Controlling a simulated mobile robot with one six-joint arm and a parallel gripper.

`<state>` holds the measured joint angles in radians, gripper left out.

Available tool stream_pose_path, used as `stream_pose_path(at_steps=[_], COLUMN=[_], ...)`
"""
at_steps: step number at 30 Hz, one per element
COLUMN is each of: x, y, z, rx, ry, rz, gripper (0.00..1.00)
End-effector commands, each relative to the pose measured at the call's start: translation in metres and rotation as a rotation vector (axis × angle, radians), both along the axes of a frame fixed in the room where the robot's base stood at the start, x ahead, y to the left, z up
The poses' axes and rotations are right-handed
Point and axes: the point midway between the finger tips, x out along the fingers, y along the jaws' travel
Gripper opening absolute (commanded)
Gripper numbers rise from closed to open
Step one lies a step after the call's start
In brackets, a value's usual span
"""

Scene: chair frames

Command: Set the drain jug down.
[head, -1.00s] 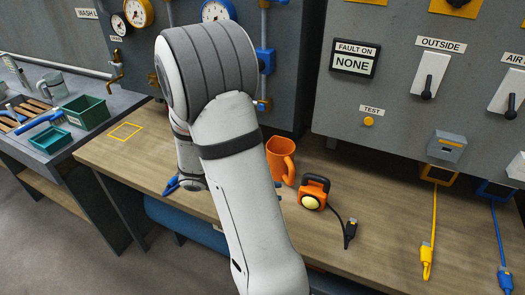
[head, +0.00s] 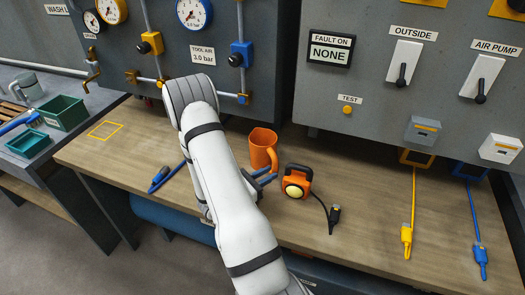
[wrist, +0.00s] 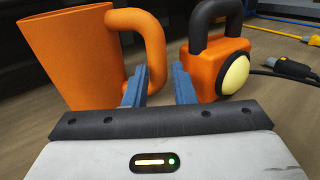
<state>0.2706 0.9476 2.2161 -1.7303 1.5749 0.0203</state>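The orange drain jug (head: 261,147) stands upright on the wooden bench, its handle toward the lower right. In the wrist view the jug (wrist: 68,58) fills the upper left, with its handle (wrist: 157,55) just beyond my fingers. My gripper (head: 266,177) is low over the bench, close to the handle side of the jug. Its two blue fingers (wrist: 160,86) are apart, with a clear gap between them. The lower end of the handle shows near the left finger; I cannot tell whether they touch. Nothing is gripped.
An orange lamp (head: 296,182) with a black handle and cable stands just right of my gripper. A yellow outlined square (head: 105,130) on the bench's left is empty. A blue tool (head: 160,178) lies left of my arm. Yellow (head: 408,220) and blue (head: 477,225) cables lie at right.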

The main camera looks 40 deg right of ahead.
Motion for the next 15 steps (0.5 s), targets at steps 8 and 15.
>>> stream_pose_path(at_steps=[8,15], x=[-0.003,-0.003], y=[-0.035,-0.037], z=[0.001,0.0], rx=[0.0,0.0], ry=[-0.002,-0.002], rz=[-0.002,0.0], gripper=[0.23,0.23])
